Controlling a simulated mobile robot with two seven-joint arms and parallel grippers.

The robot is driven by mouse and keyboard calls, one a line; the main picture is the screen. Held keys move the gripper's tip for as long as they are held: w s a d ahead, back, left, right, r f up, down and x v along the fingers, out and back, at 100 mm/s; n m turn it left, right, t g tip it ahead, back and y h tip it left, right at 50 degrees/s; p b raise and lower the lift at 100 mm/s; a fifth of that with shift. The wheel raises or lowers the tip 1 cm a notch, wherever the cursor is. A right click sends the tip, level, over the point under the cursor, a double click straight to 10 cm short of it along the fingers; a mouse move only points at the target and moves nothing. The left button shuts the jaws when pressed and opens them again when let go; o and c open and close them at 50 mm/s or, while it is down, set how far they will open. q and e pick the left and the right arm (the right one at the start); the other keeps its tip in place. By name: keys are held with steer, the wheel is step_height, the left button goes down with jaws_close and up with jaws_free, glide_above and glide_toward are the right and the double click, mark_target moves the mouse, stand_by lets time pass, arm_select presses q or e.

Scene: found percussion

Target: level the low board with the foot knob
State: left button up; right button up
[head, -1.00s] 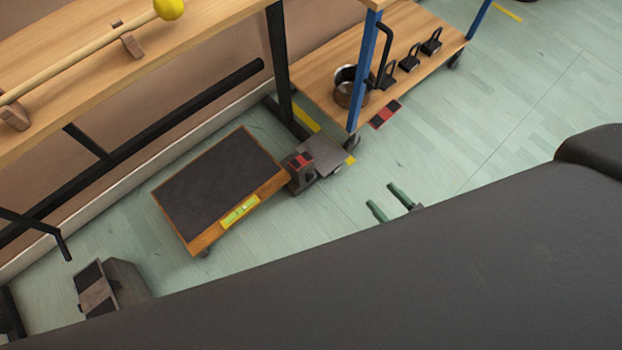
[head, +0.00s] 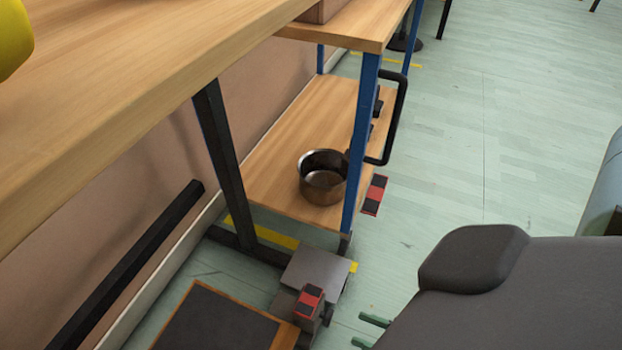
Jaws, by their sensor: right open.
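The low board (head: 222,322), dark-topped with an orange wooden edge, lies near the floor at the bottom of the head view, cut off by the frame. A dark block with a red and black top (head: 310,300) stands at its right corner, beside a grey plate (head: 315,268). I cannot make out the foot knob. My right gripper (head: 368,331) shows as two green fingertips, apart and empty, low in the picture to the right of that block. The rest of this gripper is hidden behind my dark body part. My left gripper is not in view.
A wooden bench (head: 130,95) with a dark leg (head: 222,150) stands at the left. A blue-posted cart (head: 361,150) holds a metal pot (head: 323,180) on its lower shelf. A red and black piece (head: 375,195) is beside the cart.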

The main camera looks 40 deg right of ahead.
mark_target(328, 317)
steer(key=b+x, duration=0.1)
steer(key=x, duration=0.7)
steer(key=shift+f, duration=0.2)
steer(key=shift+a, duration=0.1)
steer(key=c, duration=1)
steer(key=shift+o, duration=0.2)
